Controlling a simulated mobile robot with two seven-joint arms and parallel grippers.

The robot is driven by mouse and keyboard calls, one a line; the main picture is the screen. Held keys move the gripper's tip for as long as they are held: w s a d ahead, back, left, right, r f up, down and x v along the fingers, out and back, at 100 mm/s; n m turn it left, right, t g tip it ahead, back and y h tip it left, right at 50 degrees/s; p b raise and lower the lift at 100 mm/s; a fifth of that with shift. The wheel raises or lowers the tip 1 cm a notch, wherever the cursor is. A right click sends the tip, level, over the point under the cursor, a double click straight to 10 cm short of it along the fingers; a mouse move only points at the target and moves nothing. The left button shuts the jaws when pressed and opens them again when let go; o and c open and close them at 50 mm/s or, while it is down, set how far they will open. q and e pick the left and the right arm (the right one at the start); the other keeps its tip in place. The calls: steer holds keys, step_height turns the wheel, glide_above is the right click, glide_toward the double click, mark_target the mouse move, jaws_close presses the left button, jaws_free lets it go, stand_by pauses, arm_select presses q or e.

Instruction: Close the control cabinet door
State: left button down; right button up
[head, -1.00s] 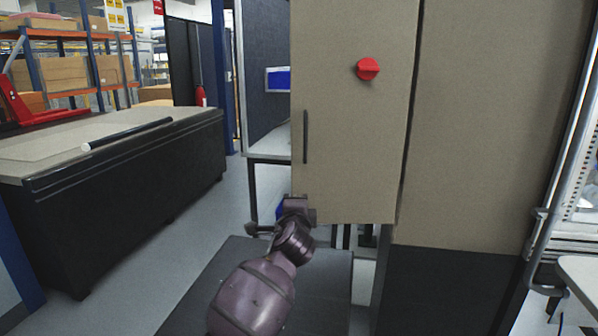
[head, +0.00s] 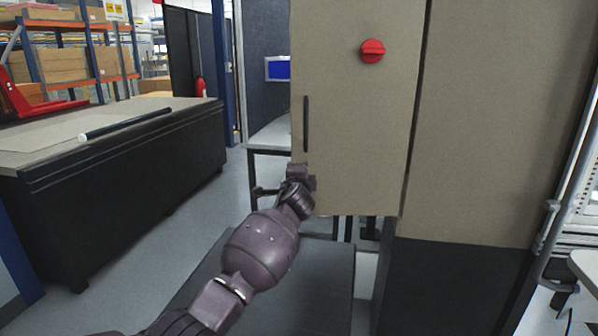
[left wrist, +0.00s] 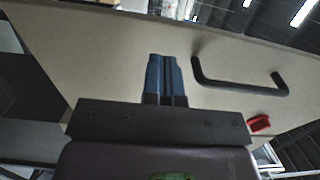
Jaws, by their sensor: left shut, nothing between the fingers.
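The control cabinet door (head: 350,120) is a tall beige panel with its outer face toward me. It has a black vertical handle (head: 306,124) near its left edge and a red knob (head: 372,51) higher up. A dark gap runs along its right side, beside a wide beige panel (head: 480,130). How far the door stands open is hard to tell. My left gripper (head: 298,172) is at the door's lower left, below the handle. In the left wrist view its blue fingers (left wrist: 165,80) are together and empty, beside the handle (left wrist: 240,88); contact with the door is unclear.
A long black workbench (head: 110,180) with a dark rod (head: 125,123) on it stands at the left. A small table (head: 270,138) is behind the door's left edge. A metal pipe frame (head: 550,230) is at the far right. Open floor lies between bench and cabinet.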

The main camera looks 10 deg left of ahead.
arm_select(q)
steer(key=shift+w+a+b, duration=0.2)
steer(key=shift+w+b, duration=0.1)
steer(key=shift+w, duration=0.65)
steer(key=shift+w+a+b, duration=0.15)
steer(key=shift+w+b, duration=0.15)
steer(key=shift+w, duration=0.6)
arm_select(e)
steer(key=shift+f, duration=0.6)
